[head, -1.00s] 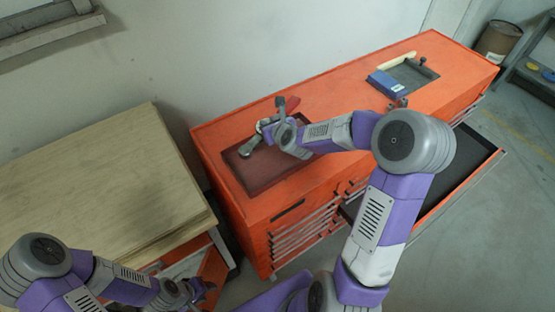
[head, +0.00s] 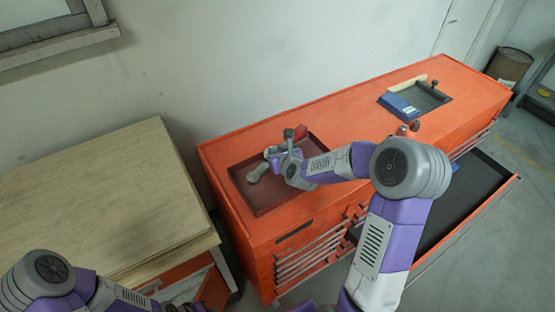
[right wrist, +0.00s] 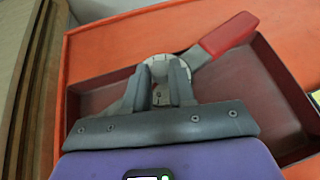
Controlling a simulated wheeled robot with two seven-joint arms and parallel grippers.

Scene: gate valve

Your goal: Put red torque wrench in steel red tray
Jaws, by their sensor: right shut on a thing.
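The red torque wrench has a red handle (right wrist: 230,34) and a pale round dial (right wrist: 158,68). My right gripper (right wrist: 168,84) is shut on it around the dial. In the head view my right gripper (head: 284,162) and the wrench's grey end (head: 257,172) are over the steel red tray (head: 262,209). The dark red tray also shows below the fingers in the right wrist view (right wrist: 108,93). The red handle reaches over the tray's back rim. I cannot tell whether the wrench touches the tray floor. My left gripper is at the bottom edge, mostly cut off.
The tray lies on an orange tool cabinet (head: 350,115). A dark tray with a blue box (head: 397,106) is at its far right. A drawer (head: 465,200) stands open in front. A wooden-topped bench (head: 100,195) is at left, and a wall rises behind.

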